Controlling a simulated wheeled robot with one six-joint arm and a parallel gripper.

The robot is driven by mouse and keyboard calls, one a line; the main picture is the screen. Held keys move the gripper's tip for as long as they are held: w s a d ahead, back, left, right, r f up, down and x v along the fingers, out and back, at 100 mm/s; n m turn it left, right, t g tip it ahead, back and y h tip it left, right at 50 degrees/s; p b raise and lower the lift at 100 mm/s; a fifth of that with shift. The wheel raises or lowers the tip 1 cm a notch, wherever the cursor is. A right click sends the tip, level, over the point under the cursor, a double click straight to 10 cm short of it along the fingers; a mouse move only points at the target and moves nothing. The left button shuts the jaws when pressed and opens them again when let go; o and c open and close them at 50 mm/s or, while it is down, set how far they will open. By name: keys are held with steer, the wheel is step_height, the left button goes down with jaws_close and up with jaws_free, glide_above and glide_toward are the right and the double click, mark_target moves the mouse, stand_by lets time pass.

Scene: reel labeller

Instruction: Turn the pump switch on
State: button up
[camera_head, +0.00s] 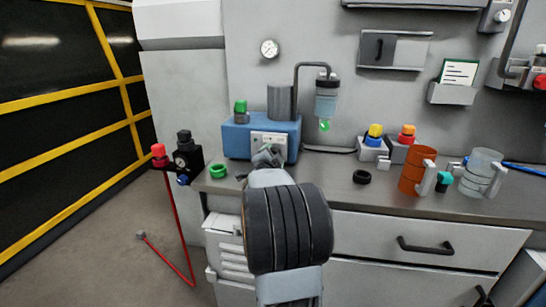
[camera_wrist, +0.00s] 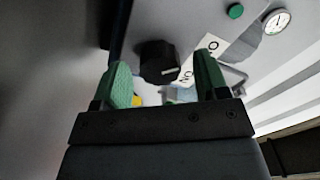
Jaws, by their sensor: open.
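The blue pump box (camera_head: 236,141) stands on the left part of the bench, with a white plate (camera_head: 284,138) on its front. My gripper (camera_head: 266,157) is in front of this plate and covers its lower part. In the wrist view my gripper (camera_wrist: 162,78) is open, with green fingertips and nothing clamped between them. A black knob (camera_wrist: 156,58), which looks like the switch, shows between and beyond the fingertips. A white label (camera_wrist: 206,52) with ON-like lettering is beside it. I cannot tell whether the fingers touch the knob.
A green ring (camera_head: 218,171) and a black ring (camera_head: 362,177) lie on the bench. A black valve unit (camera_head: 187,158) is at the left corner. A bottle (camera_head: 326,98) hangs right of the pump. An orange cup (camera_head: 416,172) and glass jar (camera_head: 482,172) stand farther right.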

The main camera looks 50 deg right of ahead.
steer(key=shift+w+d, duration=0.3)
steer(key=shift+d, duration=0.2)
steer(key=c, duration=0.9)
